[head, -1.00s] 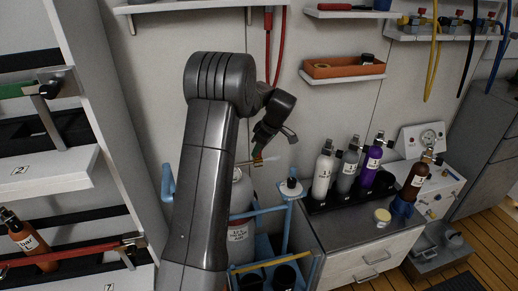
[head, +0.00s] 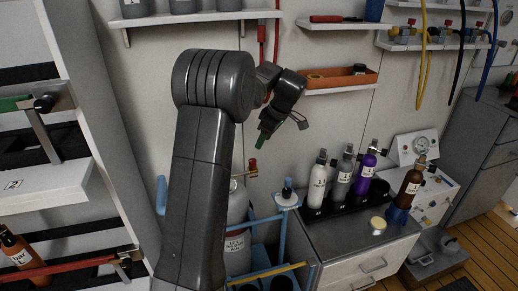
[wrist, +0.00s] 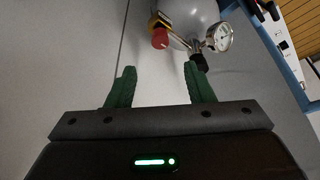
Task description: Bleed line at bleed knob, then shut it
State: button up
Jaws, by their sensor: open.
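My gripper (head: 264,134) is raised above a large grey cylinder (head: 238,228) in the head view. In the wrist view its green fingers (wrist: 162,88) are spread apart with nothing between them. Beyond the fingertips are the cylinder's valve parts: a red knob (wrist: 160,39), a round gauge (wrist: 220,37) and a black knob (wrist: 199,62). The red knob also shows in the head view (head: 252,165). The fingers are apart from all of these. I cannot tell which knob is the bleed knob. A panel with a gauge (head: 420,145) stands at the right.
A blue frame (head: 266,219) stands beside the cylinder. An orange tray (head: 340,77) is on a wall shelf. Open shelving is at the left.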

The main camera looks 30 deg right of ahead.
aim_at(253, 161)
jog(key=v, duration=0.3)
jog(key=shift+f, duration=0.1)
dwell(1.3)
jog(key=x, duration=1.4)
jog(key=shift+b, duration=0.4)
